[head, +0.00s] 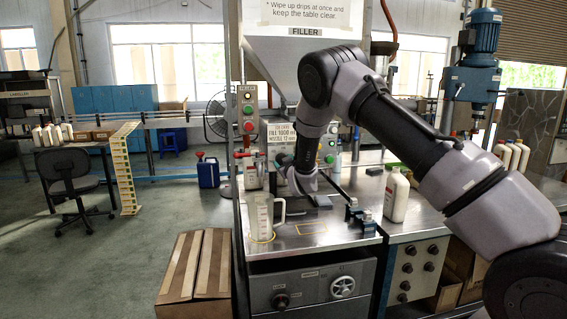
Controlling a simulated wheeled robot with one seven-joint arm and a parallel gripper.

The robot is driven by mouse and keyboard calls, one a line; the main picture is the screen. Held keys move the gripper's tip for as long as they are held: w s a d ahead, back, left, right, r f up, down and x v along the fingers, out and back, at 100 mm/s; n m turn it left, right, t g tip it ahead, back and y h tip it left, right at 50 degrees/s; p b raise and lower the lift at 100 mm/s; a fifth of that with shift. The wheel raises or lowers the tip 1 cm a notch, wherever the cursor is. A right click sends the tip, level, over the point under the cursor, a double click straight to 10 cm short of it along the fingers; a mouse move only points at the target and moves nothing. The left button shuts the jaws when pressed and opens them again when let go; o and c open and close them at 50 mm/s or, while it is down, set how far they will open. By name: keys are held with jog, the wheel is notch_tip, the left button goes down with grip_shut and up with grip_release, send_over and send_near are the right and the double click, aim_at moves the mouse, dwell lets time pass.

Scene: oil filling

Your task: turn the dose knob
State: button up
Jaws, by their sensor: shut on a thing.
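My arm reaches down in front of the filler to its face, just below the sign "FILL 1000". My gripper (286,164) is at the filler's face, beside the sign's lower edge. It is small and partly hidden by my wrist. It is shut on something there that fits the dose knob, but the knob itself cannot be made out. The filler's hopper (290,62) rises above. A clear measuring jug (264,218) stands on the steel table (340,243), to the left of my wrist.
A white bottle (396,196) stands at the table's right. A small dark fixture (361,218) is left of it. A black knob (281,301) and a handwheel (342,287) are on the front panel below. Cardboard boxes (195,265) stand on the floor left. The table's front middle is clear.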

jog(key=n+h, duration=0.1)
jog(key=n, duration=1.1)
jog(key=n+h, duration=0.1)
jog(key=n, duration=1.2)
jog(key=shift+s+a+f+n, duration=0.1)
jog(key=shift+a+f+n, duration=0.1)
jog(key=shift+n, duration=0.1)
dwell(0.4)
jog(key=o, duration=1.4)
jog(key=v, duration=1)
jog(key=shift+s+f, duration=0.1)
jog(key=shift+s, duration=0.3)
